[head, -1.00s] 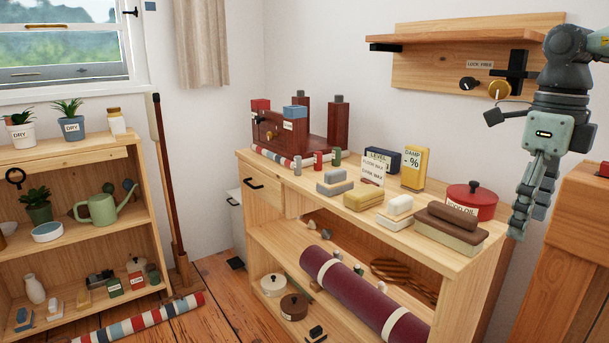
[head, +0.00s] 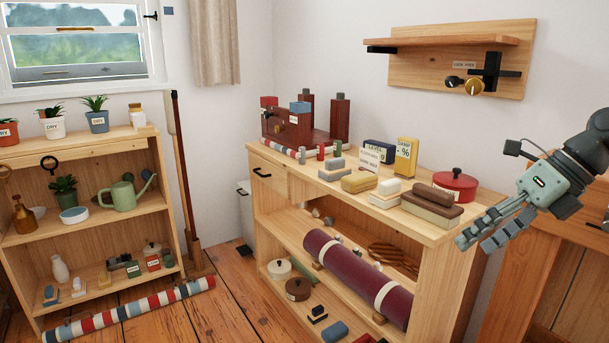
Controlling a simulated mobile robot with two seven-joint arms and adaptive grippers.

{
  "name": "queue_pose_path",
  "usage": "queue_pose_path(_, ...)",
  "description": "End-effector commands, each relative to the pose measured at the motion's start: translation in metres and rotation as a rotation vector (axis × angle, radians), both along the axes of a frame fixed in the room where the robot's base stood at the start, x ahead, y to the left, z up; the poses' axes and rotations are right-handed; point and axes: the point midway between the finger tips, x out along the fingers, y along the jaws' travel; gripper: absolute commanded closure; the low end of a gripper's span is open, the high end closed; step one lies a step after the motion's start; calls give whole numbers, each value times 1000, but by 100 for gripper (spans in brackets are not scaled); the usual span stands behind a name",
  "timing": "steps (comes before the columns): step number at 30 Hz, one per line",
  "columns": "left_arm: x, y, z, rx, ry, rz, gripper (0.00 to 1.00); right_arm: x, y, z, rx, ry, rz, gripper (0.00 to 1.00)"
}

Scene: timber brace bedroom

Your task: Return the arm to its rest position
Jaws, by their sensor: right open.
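My right gripper (head: 480,235) is at the right side of the head view, its fingers pointing down and left. It is open and empty. It hangs in front of the right end of the wooden workbench (head: 440,230), close to the brown block in the picture, and I cannot tell the exact gap. My right arm comes in from the right edge. My left gripper and left arm are not in view.
The bench top holds a red tin (head: 455,187), a brown block (head: 432,207), a yellow damp meter (head: 405,158) and other small items. A wooden cabinet (head: 535,262) stands at the right behind my arm.

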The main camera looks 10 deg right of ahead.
Motion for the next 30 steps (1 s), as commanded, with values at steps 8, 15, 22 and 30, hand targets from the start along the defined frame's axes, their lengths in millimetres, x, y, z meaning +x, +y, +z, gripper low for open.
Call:
queue_pose_path(8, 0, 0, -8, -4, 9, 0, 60, 56, 5, -37, 666, -194, -514, 29)
queue_pose_path(15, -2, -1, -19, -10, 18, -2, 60, 62, -65, -129, 1158, -215, -1285, 29)
queue_pose_path(22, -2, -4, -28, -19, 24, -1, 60, -15, -78, -281, 1313, -21, -2059, 29)
queue_pose_path(30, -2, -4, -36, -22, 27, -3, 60, -133, 10, -405, 1149, 359, -2715, 29)
